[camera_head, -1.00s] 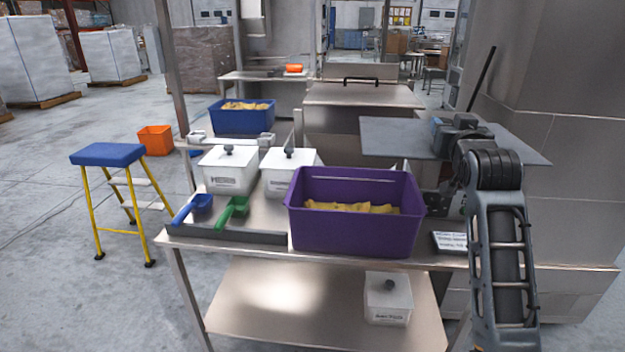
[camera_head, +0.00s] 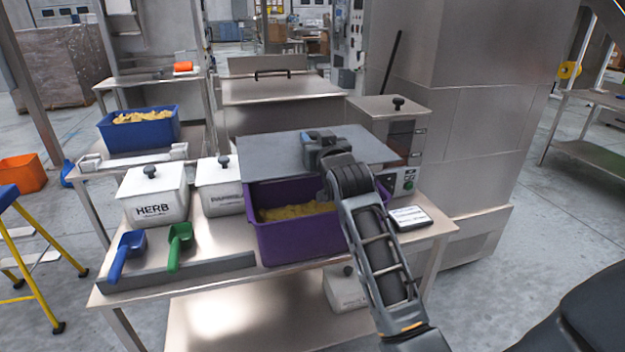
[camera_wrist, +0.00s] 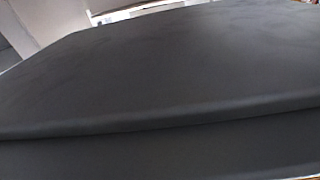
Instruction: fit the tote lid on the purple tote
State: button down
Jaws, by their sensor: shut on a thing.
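The purple tote (camera_head: 300,240) stands upright on the steel table, with yellowish contents (camera_head: 290,212) showing in its open top. My gripper (camera_head: 325,152) is shut on the tote lid (camera_head: 270,153), a flat grey panel. The lid is held roughly level over the back part of the tote and hides its rear rim. I cannot tell whether the lid touches the tote. In the wrist view the lid (camera_wrist: 160,70) fills nearly the whole picture as a dark sheet. My fingertips are hidden behind the wrist in the head view.
White lidded bins (camera_head: 155,195) stand left of the tote, with a blue scoop (camera_head: 125,252) and a green scoop (camera_head: 180,243) in front. A label plate (camera_head: 410,218) lies right of the tote. A machine with a knobbed top (camera_head: 392,108) stands behind right. A blue tote (camera_head: 140,130) is farther back.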

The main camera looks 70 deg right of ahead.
notch_tip(320, 180, down, 10)
jog(key=shift+f, duration=0.2)
dwell(0.4)
jog(key=shift+f, duration=0.2)
jog(key=c, duration=0.6)
grip_release()
jog(key=b+v, duration=0.1)
jog(key=v, duration=1.1)
jog(key=shift+s+r+b, duration=0.1)
jog(key=shift+r+b, duration=0.1)
jog(key=shift+b, duration=0.2)
